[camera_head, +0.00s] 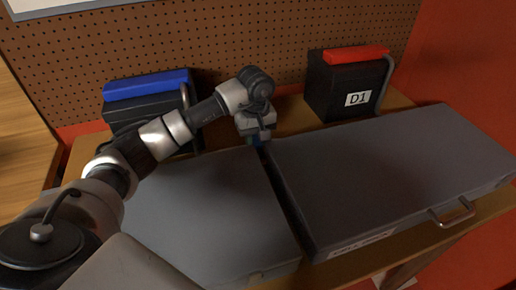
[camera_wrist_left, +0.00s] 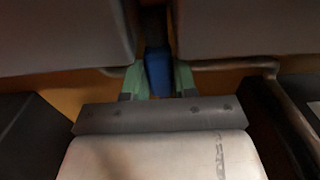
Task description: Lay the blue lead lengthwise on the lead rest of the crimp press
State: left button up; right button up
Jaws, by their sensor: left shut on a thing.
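My left gripper (camera_head: 262,141) points down at the gap between two grey cases, near their back edges. In the left wrist view its green fingertips (camera_wrist_left: 159,80) are shut on a blue piece, which I take for the blue lead (camera_wrist_left: 158,72). The lead's dark far part runs into the gap between the cases; its full length is hidden. Two black box-shaped units stand at the back: one with a blue top (camera_head: 146,84) at left, one with a red top (camera_head: 356,55) and a "D1" label at right. I cannot tell which is the crimp press, and no lead rest is identifiable. My right gripper is out of view.
A large grey case (camera_head: 395,175) with a front handle and label fills the right of the bench. Another grey case (camera_head: 215,215) lies left of it, with a narrow gap between. A brown pegboard (camera_head: 230,38) stands behind. Some bare wood shows between the black units.

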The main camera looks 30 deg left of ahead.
aim_at(256, 139)
pick_arm(q)
notch_tip(256, 139, down, 3)
jog(key=shift+f+p, duration=0.1)
jog(key=shift+p, duration=0.2)
jog(key=shift+f, duration=0.3)
jog(key=shift+f+b, duration=0.2)
jog(key=shift+b, duration=0.1)
jog(key=o, duration=0.9)
jog(key=shift+r, duration=0.1)
jog(key=shift+o, duration=0.2)
